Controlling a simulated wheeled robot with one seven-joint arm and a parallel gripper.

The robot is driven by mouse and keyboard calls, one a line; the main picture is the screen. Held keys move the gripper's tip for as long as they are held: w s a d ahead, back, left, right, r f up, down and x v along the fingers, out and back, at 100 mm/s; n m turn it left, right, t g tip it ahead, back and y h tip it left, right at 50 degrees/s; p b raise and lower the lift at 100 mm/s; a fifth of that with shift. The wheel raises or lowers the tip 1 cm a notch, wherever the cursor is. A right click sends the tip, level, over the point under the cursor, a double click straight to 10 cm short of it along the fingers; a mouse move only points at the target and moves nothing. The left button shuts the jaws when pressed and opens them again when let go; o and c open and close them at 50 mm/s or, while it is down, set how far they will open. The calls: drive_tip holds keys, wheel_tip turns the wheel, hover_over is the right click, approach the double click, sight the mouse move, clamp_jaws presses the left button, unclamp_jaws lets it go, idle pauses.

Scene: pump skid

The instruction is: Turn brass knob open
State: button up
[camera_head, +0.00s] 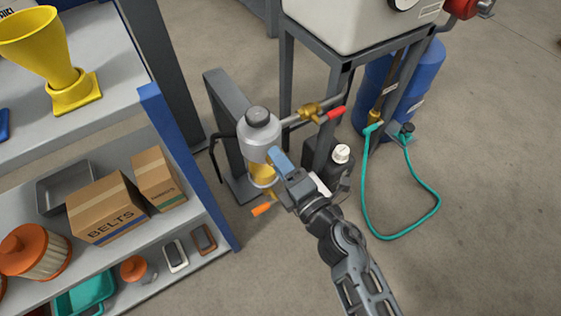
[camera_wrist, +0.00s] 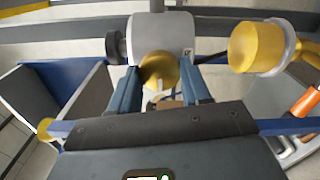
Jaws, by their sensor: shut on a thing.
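The brass knob (camera_wrist: 158,70) shows in the wrist view as a round gold disc on the side of a grey cylindrical housing (camera_wrist: 165,32). My gripper (camera_wrist: 158,88) has its two blue fingers on either side of the knob and is shut on it. In the head view the housing (camera_head: 259,136) stands upright with a dark cap, and my gripper (camera_head: 278,160) reaches it from the lower right. The knob is hidden behind my gripper in the head view.
A yellow bowl (camera_head: 262,174) hangs under the housing, with an orange-handled valve (camera_head: 262,209) below. A pipe with a red-handled brass valve (camera_head: 311,112) runs right. Shelves (camera_head: 150,235) fill the left; floor is open at right.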

drive_tip(key=o, duration=1.1)
drive_tip(key=shift+c, duration=0.2)
drive_tip(key=shift+s, duration=0.1)
drive_tip(key=p+v, duration=0.1)
drive_tip(key=v, duration=0.6)
drive_tip(key=shift+s+d, duration=0.2)
drive_tip(key=shift+s, duration=0.1)
drive_tip(key=s+d+r+m+t+h, duration=0.1)
drive_tip(key=s+d+r+m+h, duration=0.15)
drive_tip(key=s+d+m, duration=0.55)
drive_tip(key=s+d+r+m+t+h, duration=0.1)
drive_tip(key=s+d+r+m+h, duration=0.2)
drive_tip(key=s+m, duration=0.45)
drive_tip(key=s+d+r+m+g+h, duration=0.1)
drive_tip(key=s+d+r+m+h, duration=0.1)
drive_tip(key=s+d+r+m, duration=0.35)
drive_tip(key=s+d+r+m+g+h, duration=0.1)
drive_tip(key=s+d+r+m+h, duration=0.2)
drive_tip(key=s+m, duration=0.45)
wheel_tip(320, 180, up, 21)
drive_tip(key=s+a+n+p, duration=0.1)
drive_tip(key=p, duration=1.9)
drive_tip(key=shift+s+a+n, duration=0.2)
drive_tip(key=shift+a+n, duration=0.1)
drive_tip(key=shift+n, duration=0.05)
